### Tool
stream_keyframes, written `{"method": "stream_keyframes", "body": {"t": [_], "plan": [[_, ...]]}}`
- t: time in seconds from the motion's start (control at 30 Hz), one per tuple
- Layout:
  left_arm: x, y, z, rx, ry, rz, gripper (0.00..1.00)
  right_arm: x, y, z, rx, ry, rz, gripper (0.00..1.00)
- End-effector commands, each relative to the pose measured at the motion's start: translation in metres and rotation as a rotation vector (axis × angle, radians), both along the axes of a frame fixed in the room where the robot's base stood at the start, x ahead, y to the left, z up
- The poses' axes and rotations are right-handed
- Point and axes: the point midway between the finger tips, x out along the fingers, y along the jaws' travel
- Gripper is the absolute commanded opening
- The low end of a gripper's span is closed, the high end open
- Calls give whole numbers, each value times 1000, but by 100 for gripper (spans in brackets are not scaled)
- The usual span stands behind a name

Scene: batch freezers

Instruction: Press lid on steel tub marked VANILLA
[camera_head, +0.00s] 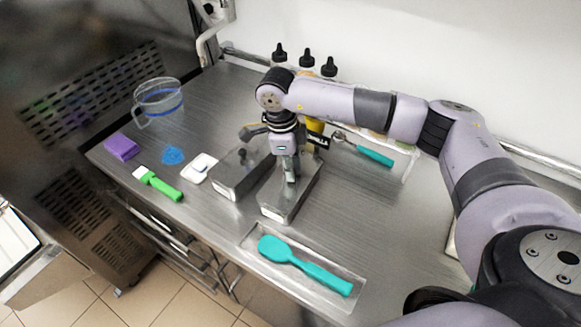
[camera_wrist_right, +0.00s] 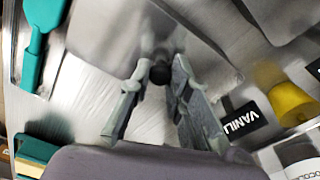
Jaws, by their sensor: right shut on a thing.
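A steel tub (camera_head: 285,205) stands on the counter under my right gripper (camera_head: 291,178). A black card reading VANILLA (camera_wrist_right: 243,120) shows in the wrist view, behind the tub. My right gripper is shut on the black knob (camera_wrist_right: 160,74) of a steel lid; the wrist view shows the fingertips (camera_wrist_right: 160,70) on either side of it. The lid is over the tub, but I cannot tell whether it is fully seated. A second steel tub (camera_head: 232,184) with a knobbed lid stands just to the left. My left gripper is not in view.
A teal spatula (camera_head: 305,268) lies on a tray near the front edge. A green brush (camera_head: 160,185), white item (camera_head: 199,168), purple sponge (camera_head: 121,147), blue patch (camera_head: 172,154) and clear jug (camera_head: 158,104) are left. Bottles (camera_head: 306,64) stand behind.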

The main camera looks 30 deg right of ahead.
Motion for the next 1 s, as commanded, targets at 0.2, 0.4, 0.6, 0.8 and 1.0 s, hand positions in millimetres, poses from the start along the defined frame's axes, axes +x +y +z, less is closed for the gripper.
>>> {"method": "stream_keyframes", "body": {"t": [0.2,0.4,0.6,0.8,1.0], "plan": [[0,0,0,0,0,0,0,0,0,1,0,0,0,0],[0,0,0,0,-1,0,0,0,0,0,0,0,0,0],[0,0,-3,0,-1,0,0,0,0,-1,-1,-1,-1,0],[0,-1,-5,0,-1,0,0,0,0,-1,-1,-1,-1,0],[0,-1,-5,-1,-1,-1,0,0,0,0,0,0,-1,0]]}}
